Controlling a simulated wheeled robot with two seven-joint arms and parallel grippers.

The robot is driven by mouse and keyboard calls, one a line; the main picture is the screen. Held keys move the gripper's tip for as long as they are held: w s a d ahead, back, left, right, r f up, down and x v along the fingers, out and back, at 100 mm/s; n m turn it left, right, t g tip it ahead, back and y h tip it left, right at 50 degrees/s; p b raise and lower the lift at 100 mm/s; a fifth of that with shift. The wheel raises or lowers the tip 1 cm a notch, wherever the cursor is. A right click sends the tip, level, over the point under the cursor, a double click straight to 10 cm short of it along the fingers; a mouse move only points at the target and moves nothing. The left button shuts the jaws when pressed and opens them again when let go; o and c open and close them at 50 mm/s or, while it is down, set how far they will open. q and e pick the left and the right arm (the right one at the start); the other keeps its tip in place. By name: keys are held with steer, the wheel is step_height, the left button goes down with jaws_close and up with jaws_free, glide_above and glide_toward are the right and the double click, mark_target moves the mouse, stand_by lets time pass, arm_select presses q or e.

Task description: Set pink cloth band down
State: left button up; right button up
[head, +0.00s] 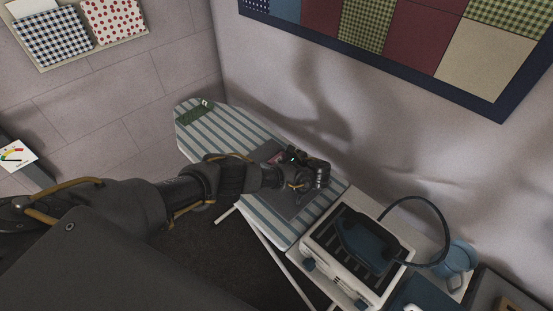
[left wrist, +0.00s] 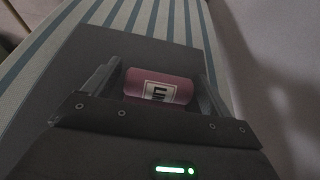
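The pink cloth band (left wrist: 157,86), a small roll with a white label with dark lettering, lies crosswise between the two fingers of my left gripper (left wrist: 158,72). A dark grey mat (left wrist: 100,50) is behind the band on the striped ironing board (head: 232,133). I cannot tell whether the band touches the mat. In the head view my left gripper (head: 286,157) is low over the mat (head: 293,204), with a bit of pink beside it. My right gripper is not in view.
A green patterned item (head: 195,113) lies at the board's far end. The wall is close behind the board.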

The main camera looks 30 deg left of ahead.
arm_select(q)
steer(key=shift+o, duration=0.2)
steer(key=shift+r, duration=0.15)
steer(key=shift+s+d, duration=0.1)
steer(key=shift+d, duration=0.15)
steer(key=v, duration=0.4)
steer(key=shift+s+d+r+b, duration=0.1)
steer(key=shift+d+b, duration=0.25)
steer(key=p+v, duration=0.2)
steer(key=v, duration=0.4)
steer(key=shift+a+r+p, duration=0.1)
steer(key=shift+r+p, duration=0.05)
steer(key=shift+p, duration=0.15)
steer(key=shift+s+d, duration=0.15)
steer(key=shift+d, duration=0.25)
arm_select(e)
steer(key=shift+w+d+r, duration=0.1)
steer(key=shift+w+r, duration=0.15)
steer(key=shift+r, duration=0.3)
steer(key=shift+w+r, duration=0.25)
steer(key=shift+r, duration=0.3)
